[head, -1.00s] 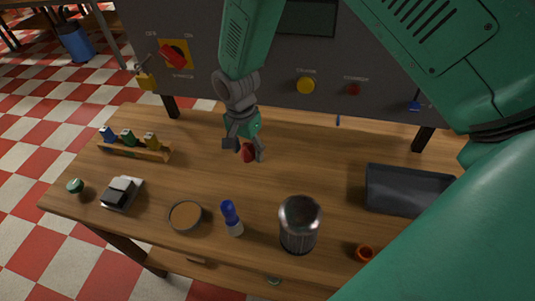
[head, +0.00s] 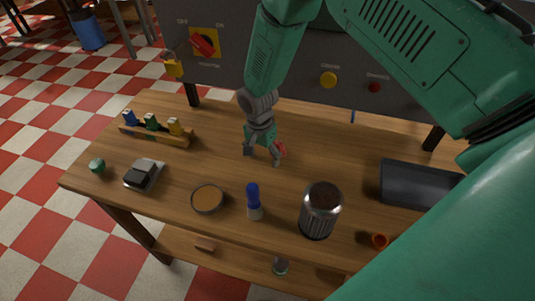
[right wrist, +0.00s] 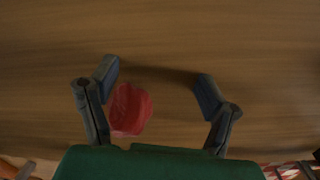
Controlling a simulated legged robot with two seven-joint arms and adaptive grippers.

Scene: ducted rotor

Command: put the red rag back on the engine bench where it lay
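The red rag (head: 281,148) is a small crumpled red lump, partly hidden by a finger of my right gripper (head: 263,157) in the head view. In the right wrist view the rag (right wrist: 130,109) sits between the spread fingers of my right gripper (right wrist: 157,82), close beside the left finger and well clear of the right one. Whether it touches that finger, or rests on the wood, I cannot tell. The gripper is open, pointing down over the middle of the wooden bench (head: 325,160). My left gripper is not in view.
In front are a metal can (head: 320,212), a blue-capped bottle (head: 254,202) and a round brown dish (head: 207,199). A rack (head: 155,135) of coloured pieces stands left, a black tray (head: 415,185) right. The control panel (head: 300,75) rises behind. Wood left of the gripper is clear.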

